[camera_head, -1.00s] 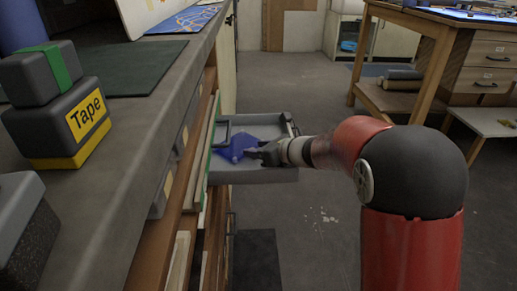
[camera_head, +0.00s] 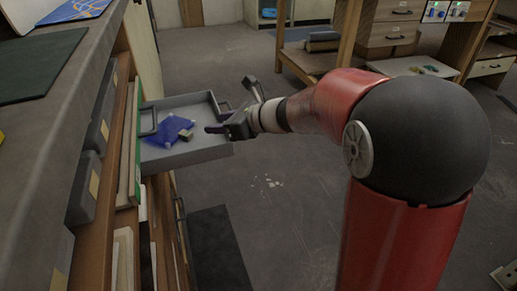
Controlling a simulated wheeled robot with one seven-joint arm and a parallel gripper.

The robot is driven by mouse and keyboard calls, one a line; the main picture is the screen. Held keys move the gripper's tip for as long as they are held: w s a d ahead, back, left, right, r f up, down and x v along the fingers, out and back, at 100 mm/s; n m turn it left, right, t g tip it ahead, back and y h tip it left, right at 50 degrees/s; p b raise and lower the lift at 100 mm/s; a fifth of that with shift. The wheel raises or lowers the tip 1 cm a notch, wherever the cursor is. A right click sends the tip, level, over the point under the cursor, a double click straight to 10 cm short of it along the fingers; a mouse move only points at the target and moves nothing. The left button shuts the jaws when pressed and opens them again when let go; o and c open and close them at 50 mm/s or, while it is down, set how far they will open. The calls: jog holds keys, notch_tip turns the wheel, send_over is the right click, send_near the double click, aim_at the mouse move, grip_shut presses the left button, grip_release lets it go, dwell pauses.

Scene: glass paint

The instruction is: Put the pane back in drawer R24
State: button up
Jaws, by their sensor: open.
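The blue pane (camera_head: 168,127) lies inside the open grey drawer (camera_head: 205,153), tilted in the picture, with pale spots at its corners. A small tan-and-dark block (camera_head: 186,135) sits at its right side; I cannot tell whether it is joined to the pane. My gripper (camera_head: 217,122) is open and empty. It is over the right part of the drawer, to the right of the pane and apart from it. The drawer's label cannot be read.
The workbench (camera_head: 60,130) with its shelves and boxes runs along the left. A dark mat (camera_head: 218,250) lies on the floor below the drawer. A wooden table (camera_head: 345,45) stands at the back right.

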jog(key=s+d+r+n+g+h, duration=0.1)
jog(key=s+d+n+h, duration=0.15)
jog(key=s+n, duration=0.5)
jog(key=s+d+n+g+h, duration=0.1)
jog(key=s+d+n+g, duration=0.1)
jog(key=s+d+n, duration=0.5)
jog(key=s+d+f+n+t+h, duration=0.1)
jog(key=s+d+f+n+h, duration=0.1)
jog(key=s+d+n+h, duration=0.6)
jog(key=s+d+n, duration=0.1)
jog(key=s+d, duration=0.1)
jog(key=s, duration=0.3)
jog(key=shift+f+n+t, duration=0.2)
jog(key=shift+n+t, duration=0.1)
jog(key=shift+n, duration=0.05)
